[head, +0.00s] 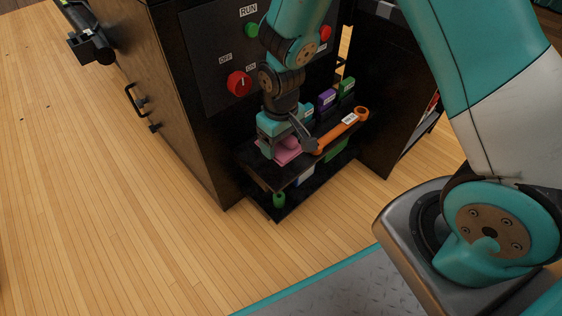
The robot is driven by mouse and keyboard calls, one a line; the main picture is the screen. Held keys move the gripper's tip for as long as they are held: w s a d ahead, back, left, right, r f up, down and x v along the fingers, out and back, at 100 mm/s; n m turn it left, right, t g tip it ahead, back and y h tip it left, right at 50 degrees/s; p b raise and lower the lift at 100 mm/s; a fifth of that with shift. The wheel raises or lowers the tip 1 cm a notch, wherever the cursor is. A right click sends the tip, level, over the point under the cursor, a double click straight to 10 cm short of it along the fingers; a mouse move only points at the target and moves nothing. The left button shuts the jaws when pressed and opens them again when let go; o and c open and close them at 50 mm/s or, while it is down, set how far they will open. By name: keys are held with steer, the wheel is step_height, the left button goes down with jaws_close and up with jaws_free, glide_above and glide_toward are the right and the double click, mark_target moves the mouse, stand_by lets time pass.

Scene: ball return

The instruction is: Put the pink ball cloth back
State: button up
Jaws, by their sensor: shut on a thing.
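The pink ball cloth (287,152) lies at the near left part of the upper black shelf, under my gripper. My gripper (281,150) points down at the shelf and is shut on the pink cloth. Its teal body and fingers hide part of the cloth. Whether the cloth rests on the shelf or hangs just above it, I cannot tell. The upper shelf (262,172) sticks out from the front of a dark cabinet.
An orange wrench (340,132) lies right of my gripper, with purple (327,98) and green (347,86) boxes behind. A lower shelf (279,213) holds a green item (279,200). Red knob (239,83) and green button (251,30) are on the panel. Wooden floor at left is clear.

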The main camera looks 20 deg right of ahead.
mark_target(281, 155)
step_height(281, 155, down, 5)
steer(key=b, duration=0.2)
steer(key=shift+f+b, duration=0.15)
steer(key=shift+b, duration=0.2)
steer(key=o, duration=0.4)
steer(key=shift+f, duration=0.1)
steer(key=o, duration=0.4)
